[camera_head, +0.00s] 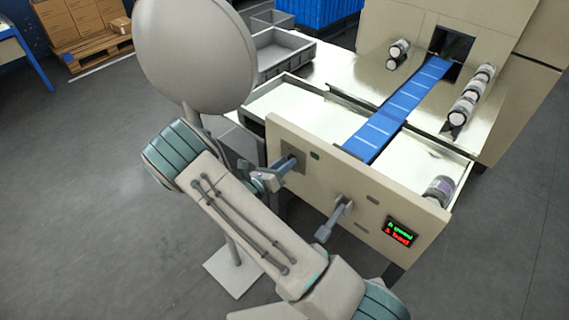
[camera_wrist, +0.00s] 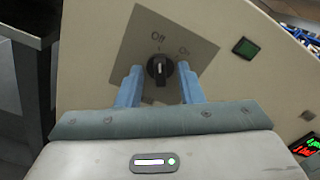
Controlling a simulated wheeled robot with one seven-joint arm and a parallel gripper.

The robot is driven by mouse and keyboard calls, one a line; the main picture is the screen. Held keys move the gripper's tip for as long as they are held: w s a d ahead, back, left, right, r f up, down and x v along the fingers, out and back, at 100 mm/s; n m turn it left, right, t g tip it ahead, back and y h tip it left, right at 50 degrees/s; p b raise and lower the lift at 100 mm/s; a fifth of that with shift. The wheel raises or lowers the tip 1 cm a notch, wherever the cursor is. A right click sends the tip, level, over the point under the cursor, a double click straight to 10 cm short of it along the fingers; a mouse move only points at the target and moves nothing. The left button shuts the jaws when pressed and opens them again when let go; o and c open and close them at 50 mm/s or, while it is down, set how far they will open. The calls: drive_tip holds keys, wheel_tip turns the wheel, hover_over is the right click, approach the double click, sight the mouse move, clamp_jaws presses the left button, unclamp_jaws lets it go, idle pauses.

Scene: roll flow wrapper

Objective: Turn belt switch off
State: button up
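The belt switch (camera_wrist: 160,68) is a black rotary knob on a grey square plate (camera_wrist: 194,50) marked "Off" and "On" in the wrist view. The white line on the knob points roughly up, near the "Off" mark. My gripper (camera_wrist: 160,88) is open, with one blue finger on each side of the knob and a gap visible on both sides. In the head view my gripper (camera_head: 268,180) is at the left part of the machine's front panel (camera_head: 345,185), and the grey plate (camera_head: 293,158) shows just beyond it. The knob is hidden there.
A green button (camera_wrist: 245,48) is right of the plate. A grey lever (camera_head: 335,218) sticks out of the panel, left of a lit display (camera_head: 400,232). A blue belt (camera_head: 400,108) runs into the machine. A pole with a round disc (camera_head: 195,50) stands close left of my arm.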

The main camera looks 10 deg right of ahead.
drive_tip(key=v, duration=1.3)
drive_tip(key=shift+a+b, duration=0.2)
drive_tip(key=shift+b, duration=0.2)
drive_tip(key=shift+s, duration=0.15)
drive_tip(key=s+d+r+m+g+y+p, duration=0.1)
drive_tip(key=s+d+r+m+g+y, duration=0.1)
drive_tip(key=s+d+r+m+g, duration=0.35)
drive_tip(key=s+d+r+m+g+y+p, duration=0.25)
drive_tip(key=d+r+m+g, duration=0.45)
drive_tip(key=m, duration=0.4)
drive_tip(key=s+r+m+t+y+p, duration=0.2)
drive_tip(key=s+r+m+t+y, duration=0.2)
drive_tip(key=s+r+m+y, duration=0.6)
drive_tip(key=shift+s+a+r+m+t, duration=0.4)
drive_tip(key=shift+s+r+m, duration=0.25)
drive_tip(key=shift+r+m, duration=1.8)
drive_tip(key=shift+f, duration=0.1)
